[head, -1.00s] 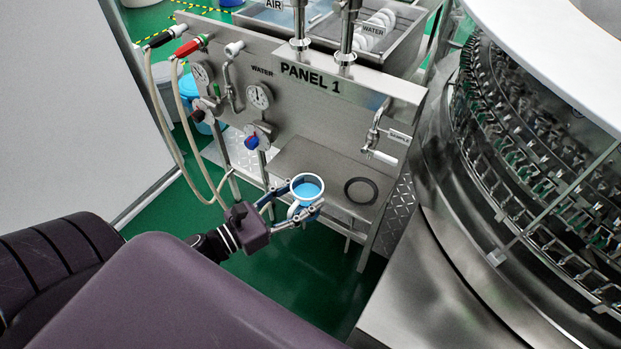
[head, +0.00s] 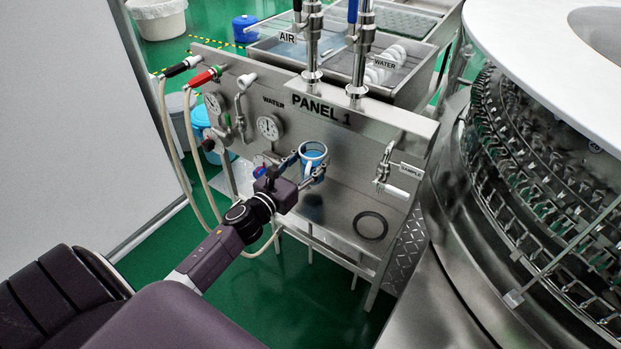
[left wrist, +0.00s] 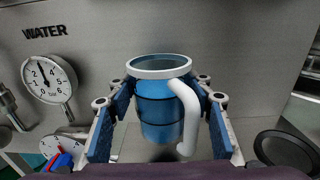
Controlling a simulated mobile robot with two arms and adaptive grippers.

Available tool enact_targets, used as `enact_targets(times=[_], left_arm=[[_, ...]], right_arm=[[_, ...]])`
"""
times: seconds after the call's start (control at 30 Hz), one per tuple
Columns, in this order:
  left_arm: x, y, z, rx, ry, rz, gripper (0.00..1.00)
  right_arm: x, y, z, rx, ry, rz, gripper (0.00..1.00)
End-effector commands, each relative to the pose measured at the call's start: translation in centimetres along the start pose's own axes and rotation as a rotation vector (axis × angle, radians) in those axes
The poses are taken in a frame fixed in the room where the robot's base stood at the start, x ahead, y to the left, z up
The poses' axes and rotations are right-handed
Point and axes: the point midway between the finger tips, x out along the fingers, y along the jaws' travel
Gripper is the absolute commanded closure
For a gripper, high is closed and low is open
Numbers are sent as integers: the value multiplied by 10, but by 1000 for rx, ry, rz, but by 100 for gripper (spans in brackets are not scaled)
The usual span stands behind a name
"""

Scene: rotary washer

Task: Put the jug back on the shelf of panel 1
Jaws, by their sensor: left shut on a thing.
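The jug (head: 313,158) is blue with a white rim and a white handle. My left gripper (head: 301,172) is shut on it and holds it upright in front of panel 1 (head: 330,116). In the left wrist view the jug (left wrist: 158,105) sits between the two blue finger pads of the gripper (left wrist: 160,118), with its handle facing the camera. The steel shelf of panel 1 (head: 338,217) is below the jug. A dark patch like a shadow shows on the shelf under the jug, so it appears to be above the surface. My right gripper is not in view.
A dark ring (head: 370,225) lies on the shelf, right of the jug. A sample tap (head: 385,165) sticks out at the right. Gauges (head: 268,128) and a red-and-blue valve stand left. The large washer drum (head: 540,190) stands close on the right.

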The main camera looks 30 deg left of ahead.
Motion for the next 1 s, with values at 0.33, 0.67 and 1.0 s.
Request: enact_targets(times=[0.33, 0.67, 1.0], left_arm=[[1, 0, -41, -1, -3, 0, 86], [1, 0, -46, 3, -5, -2, 86], [0, 0, -50, 3, -2, -2, 36]], right_arm=[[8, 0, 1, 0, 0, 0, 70], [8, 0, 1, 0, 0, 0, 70], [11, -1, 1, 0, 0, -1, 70]])
